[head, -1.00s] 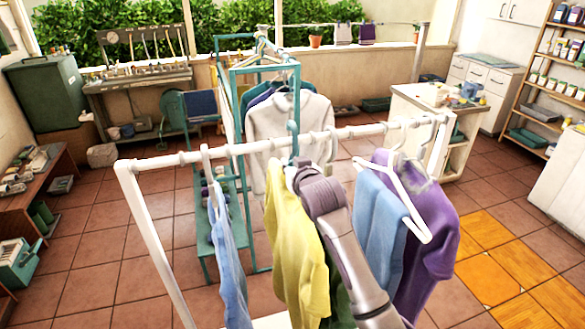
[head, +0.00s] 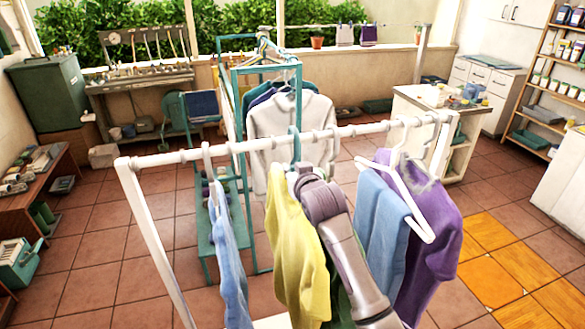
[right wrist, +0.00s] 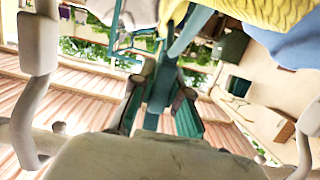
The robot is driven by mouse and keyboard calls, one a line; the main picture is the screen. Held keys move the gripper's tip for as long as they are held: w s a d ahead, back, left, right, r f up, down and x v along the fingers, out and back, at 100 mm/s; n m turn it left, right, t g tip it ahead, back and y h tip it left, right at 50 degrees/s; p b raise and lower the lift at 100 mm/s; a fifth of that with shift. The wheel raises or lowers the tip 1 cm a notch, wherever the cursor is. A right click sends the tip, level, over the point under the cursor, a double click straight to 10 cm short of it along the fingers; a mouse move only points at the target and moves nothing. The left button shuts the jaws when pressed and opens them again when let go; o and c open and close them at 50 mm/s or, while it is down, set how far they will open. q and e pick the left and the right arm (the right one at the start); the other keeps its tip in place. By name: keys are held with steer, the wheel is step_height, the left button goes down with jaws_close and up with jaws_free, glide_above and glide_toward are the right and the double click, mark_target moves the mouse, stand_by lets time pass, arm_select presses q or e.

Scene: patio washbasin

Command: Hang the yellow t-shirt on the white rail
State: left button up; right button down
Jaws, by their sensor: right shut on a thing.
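The yellow t-shirt (head: 297,250) hangs on a teal hanger (head: 295,146) at the middle of the white rail (head: 240,148). The hanger's hook is at the rail's height; I cannot tell whether it rests on the bar. My right gripper (head: 299,174) is at the hanger just below the rail, beside the shirt's collar, and its arm hides part of the shirt's right side. In the right wrist view my right gripper (right wrist: 155,105) is shut on the teal hanger (right wrist: 160,85), with the yellow cloth (right wrist: 265,12) at the top right. My left gripper is out of view.
A blue garment (head: 228,240) hangs left on the rail. A light blue garment (head: 380,220), a purple garment (head: 435,235) and a bare white hanger (head: 412,205) crowd its right side. A teal rack (head: 232,100) with a white shirt (head: 290,125) stands behind.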

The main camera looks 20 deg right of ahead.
steer(key=shift+f, duration=0.3)
steer(key=c, duration=1.1)
jaws_free()
steer(key=shift+s, duration=0.35)
steer(key=shift+f+p+v, duration=0.25)
steer(key=shift+p+v, duration=0.6)
steer(key=shift+v, duration=0.1)
steer(key=v, duration=0.3)
steer(key=f+v, duration=0.1)
steer(key=v, duration=0.2)
steer(key=f+v, duration=0.1)
steer(key=v, duration=0.2)
steer(key=shift+s, duration=0.45)
